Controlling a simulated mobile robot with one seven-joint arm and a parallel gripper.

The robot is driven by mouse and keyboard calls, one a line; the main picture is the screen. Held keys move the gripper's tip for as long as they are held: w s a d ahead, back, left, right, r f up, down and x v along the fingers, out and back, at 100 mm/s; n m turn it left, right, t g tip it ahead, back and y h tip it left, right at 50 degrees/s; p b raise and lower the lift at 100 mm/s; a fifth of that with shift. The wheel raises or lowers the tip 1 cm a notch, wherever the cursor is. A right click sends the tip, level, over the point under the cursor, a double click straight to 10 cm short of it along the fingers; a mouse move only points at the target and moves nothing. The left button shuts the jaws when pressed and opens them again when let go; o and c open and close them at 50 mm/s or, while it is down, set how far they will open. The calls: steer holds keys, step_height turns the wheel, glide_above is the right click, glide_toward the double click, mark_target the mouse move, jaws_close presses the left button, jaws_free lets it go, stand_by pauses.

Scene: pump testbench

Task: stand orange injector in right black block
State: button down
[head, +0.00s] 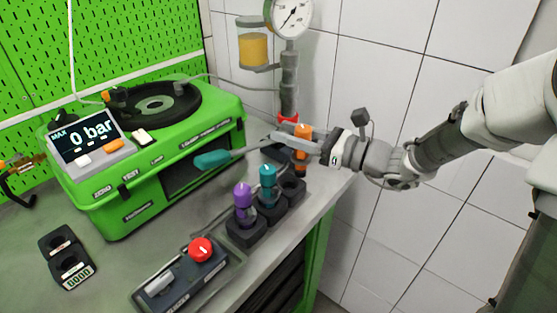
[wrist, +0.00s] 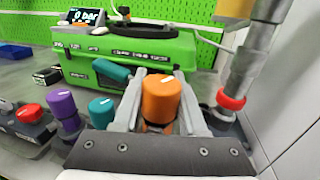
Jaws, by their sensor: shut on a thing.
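The orange injector (head: 303,131) is upright between the fingers of my gripper (head: 301,143), which is shut on it. Its dark lower part (head: 301,167) hangs below the fingers. In the wrist view the orange cap (wrist: 161,98) fills the space between the fingers of my gripper (wrist: 160,112). The right black block (head: 293,188) shows an open, empty hole. It is below and slightly left of the injector, which looks behind it. I cannot tell the exact gap. The right block is hidden in the wrist view.
A teal injector (head: 268,180) stands in the middle block and a purple injector (head: 243,198) in the left block. The green test bench (head: 150,190) with a teal lever (head: 212,160) is to the left. A gauge column (head: 289,85) with a red ring stands close behind my gripper.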

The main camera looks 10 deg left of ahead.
steer(key=shift+a+f+b, duration=0.25)
steer(key=shift+a+f, duration=0.15)
steer(key=shift+f, duration=0.5)
steer(key=shift+a+f+b, duration=0.3)
steer(key=shift+a+f, duration=0.15)
steer(key=shift+f, duration=0.45)
steer(key=shift+a+f+b, duration=0.25)
steer(key=shift+a+f, duration=0.15)
steer(key=shift+f, duration=0.5)
steer(key=shift+w+f+b, duration=0.1)
steer(key=shift+f+b, duration=0.2)
steer(key=shift+f, duration=0.15)
steer(key=shift+c, duration=2.3)
jaws_free()
steer(key=shift+r+p, duration=0.4)
steer(key=shift+r, duration=0.15)
steer(key=p+v, duration=0.1)
steer(key=v, duration=1.1)
steer(key=shift+f, duration=0.15)
